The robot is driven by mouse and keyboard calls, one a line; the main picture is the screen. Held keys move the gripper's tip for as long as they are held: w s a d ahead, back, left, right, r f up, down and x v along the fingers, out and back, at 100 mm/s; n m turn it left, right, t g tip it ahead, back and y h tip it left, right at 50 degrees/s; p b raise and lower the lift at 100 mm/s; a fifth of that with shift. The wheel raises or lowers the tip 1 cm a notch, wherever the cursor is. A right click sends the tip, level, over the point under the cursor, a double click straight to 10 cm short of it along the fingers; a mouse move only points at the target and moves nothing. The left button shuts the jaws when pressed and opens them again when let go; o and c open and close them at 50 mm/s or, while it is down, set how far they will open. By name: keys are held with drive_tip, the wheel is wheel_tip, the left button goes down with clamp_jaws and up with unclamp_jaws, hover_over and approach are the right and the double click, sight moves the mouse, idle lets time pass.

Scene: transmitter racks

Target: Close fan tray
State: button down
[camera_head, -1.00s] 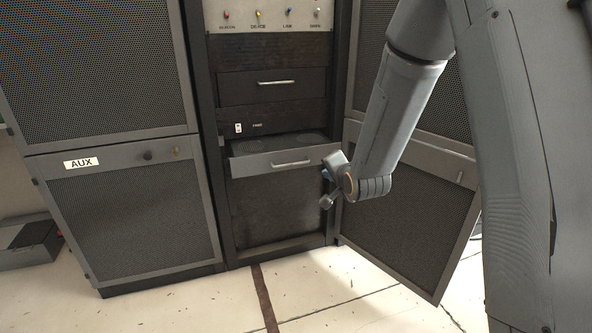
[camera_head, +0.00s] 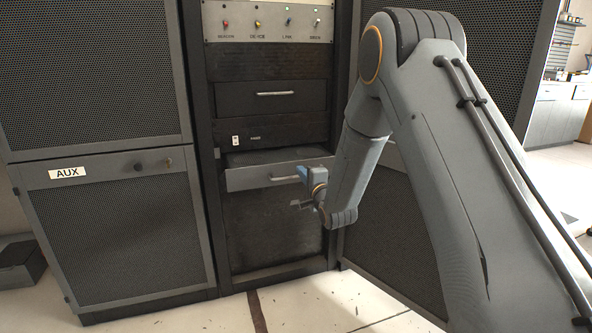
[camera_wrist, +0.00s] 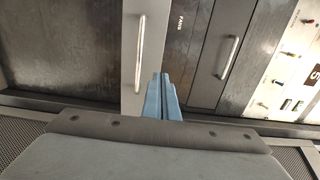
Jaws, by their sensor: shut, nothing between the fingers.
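The fan tray (camera_head: 240,178) is a grey-fronted drawer with a bar handle (camera_head: 287,179), low in the middle rack. It stands pulled out, its dark top showing. In the wrist view its light front (camera_wrist: 131,50) and silver handle (camera_wrist: 140,54) run up and down the picture. My gripper (camera_head: 303,174) is at the right part of the tray front, close to the handle's right end. In the wrist view its blue fingers (camera_wrist: 162,84) are together and empty, just right of the handle. I cannot tell whether they touch the tray front.
The AUX cabinet (camera_head: 115,220) stands left. An open mesh door (camera_head: 395,235) stands right, behind my arm. The floor (camera_head: 300,300) in front is clear.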

drive_tip(key=shift+b+x, duration=0.65)
drive_tip(key=shift+x, duration=2.5)
